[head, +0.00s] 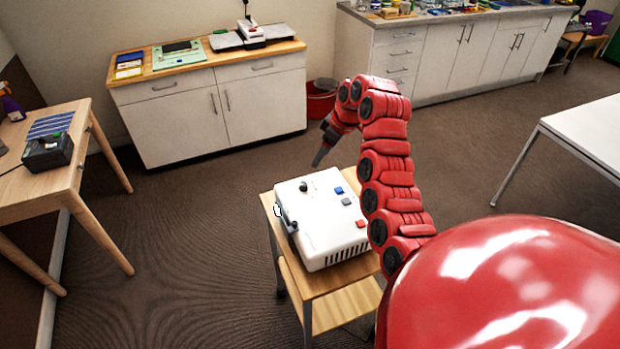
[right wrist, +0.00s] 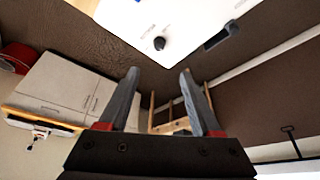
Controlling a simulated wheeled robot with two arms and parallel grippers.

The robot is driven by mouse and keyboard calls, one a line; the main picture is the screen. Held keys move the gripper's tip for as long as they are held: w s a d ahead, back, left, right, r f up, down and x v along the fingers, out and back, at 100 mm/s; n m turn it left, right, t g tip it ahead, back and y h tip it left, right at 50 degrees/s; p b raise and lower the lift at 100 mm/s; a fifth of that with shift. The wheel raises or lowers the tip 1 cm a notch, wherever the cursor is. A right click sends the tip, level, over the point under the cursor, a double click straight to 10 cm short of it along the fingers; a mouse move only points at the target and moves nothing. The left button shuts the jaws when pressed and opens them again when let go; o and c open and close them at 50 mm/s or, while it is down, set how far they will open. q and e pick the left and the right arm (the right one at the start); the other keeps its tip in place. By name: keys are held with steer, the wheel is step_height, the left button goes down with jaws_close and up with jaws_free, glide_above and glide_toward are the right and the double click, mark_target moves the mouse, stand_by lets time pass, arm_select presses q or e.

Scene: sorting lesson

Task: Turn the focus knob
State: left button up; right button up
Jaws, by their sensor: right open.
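A white projector-like box (head: 320,235) sits on a small wooden stand (head: 345,303) in the head view. A round black knob (head: 304,186) stands on its top near the far left corner; I take it for the focus knob. The knob also shows in the right wrist view (right wrist: 159,43), beyond the fingertips. My right gripper (head: 318,161) hangs behind and above the box's far edge, fingers pointing down. In the right wrist view it is open and empty (right wrist: 159,72), apart from the knob. My left gripper is not in view.
The box top also carries a blue button (head: 339,190), a grey one (head: 347,201) and a red one (head: 361,223). A low white cabinet (head: 215,115) and a red bin (head: 321,100) stand behind. A wooden desk (head: 60,180) is at left. Floor left of the stand is clear.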

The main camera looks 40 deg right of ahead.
steer(key=b, duration=0.2)
glide_toward(304, 184)
steer(key=p+x, duration=0.2)
steer(key=x, duration=0.4)
steer(key=shift+w+f+p, duration=0.1)
steer(key=shift+p, duration=0.3)
steer(key=shift+x, duration=1.15)
steer(key=shift+c, duration=0.2)
jaws_close()
